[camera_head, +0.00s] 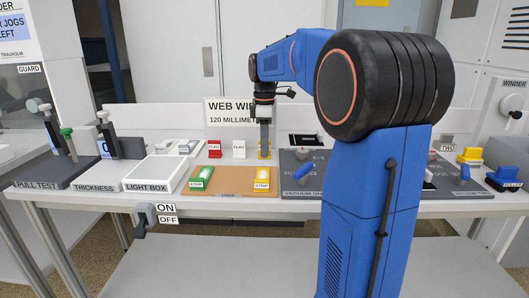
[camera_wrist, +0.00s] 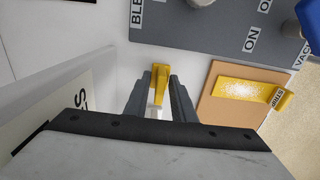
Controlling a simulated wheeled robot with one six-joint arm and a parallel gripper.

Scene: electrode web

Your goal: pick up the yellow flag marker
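The yellow flag marker (camera_head: 264,154) stands at the back of the bench, right of the white and red flag markers. My gripper (camera_head: 265,141) points down right above it and hides its upper part. In the wrist view the yellow flag marker (camera_wrist: 160,75) shows between the two grey fingers of my gripper (camera_wrist: 158,90), near their tips. The fingers are apart, with a narrow gap on each side of the marker. I cannot tell how far down the fingers reach along it.
A red flag marker (camera_head: 214,149) and a white one (camera_head: 238,149) stand to the left. In front lies a brown board (camera_head: 232,187) with a green strip (camera_head: 201,179) and a yellow strip (camera_head: 262,179). The grey vacuum plate (camera_head: 300,183) is to the right.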

